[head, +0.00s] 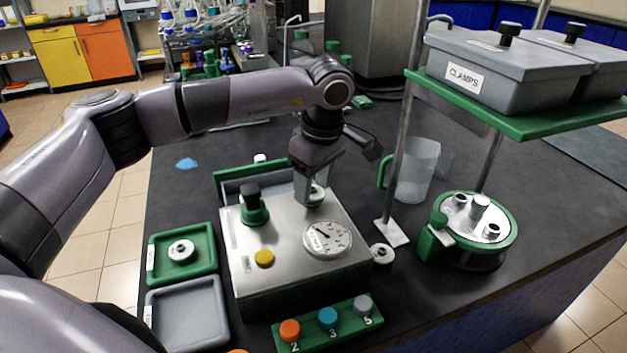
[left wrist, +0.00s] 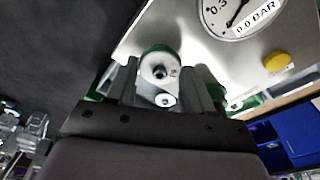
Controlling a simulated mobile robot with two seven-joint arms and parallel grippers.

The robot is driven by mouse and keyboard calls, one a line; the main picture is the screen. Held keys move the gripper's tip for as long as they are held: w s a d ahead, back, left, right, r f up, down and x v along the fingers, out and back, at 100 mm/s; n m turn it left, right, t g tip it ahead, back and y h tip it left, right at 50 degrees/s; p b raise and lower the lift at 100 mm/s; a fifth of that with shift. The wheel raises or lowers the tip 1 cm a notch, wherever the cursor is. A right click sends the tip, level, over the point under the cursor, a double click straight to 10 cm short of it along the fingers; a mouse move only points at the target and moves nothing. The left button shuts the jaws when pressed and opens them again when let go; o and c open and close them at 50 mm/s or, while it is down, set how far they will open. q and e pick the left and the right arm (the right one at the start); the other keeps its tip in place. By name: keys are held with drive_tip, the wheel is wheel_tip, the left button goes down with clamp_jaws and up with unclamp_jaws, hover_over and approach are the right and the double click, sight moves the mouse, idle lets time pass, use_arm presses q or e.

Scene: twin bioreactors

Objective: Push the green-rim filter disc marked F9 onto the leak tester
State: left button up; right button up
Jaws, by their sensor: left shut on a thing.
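The leak tester (head: 290,285) is a metal box with a dial gauge (head: 328,238), a yellow button (head: 264,258) and a green fitting with a black top (head: 252,205). My left gripper (head: 311,194) is over its back right part, fingers pointing down. In the left wrist view, my left gripper (left wrist: 160,88) is shut on a white filter disc with a green rim (left wrist: 158,66). The disc is close to the tester's top; I cannot tell whether it is seated. Its mark is too small to read. In the head view the fingers mostly hide it. My right gripper is not in view.
A green tray (head: 207,268) holds a white disc (head: 181,251); an empty grey tray (head: 188,318) lies in front. Another disc (head: 381,254) lies right of the tester, near a shelf post. A numbered green rack (head: 345,331) stands in front. A clear jug (head: 418,170) stands behind right.

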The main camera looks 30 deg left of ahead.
use_arm(q)
drive_tip(key=shift+f, duration=0.15)
idle(0.5)
drive_tip(key=o, duration=1.4)
drive_tip(key=shift+o, duration=0.2)
drive_tip(key=shift+r+p, duration=2.4)
drive_tip(key=shift+r, duration=1.15)
clamp_jaws()
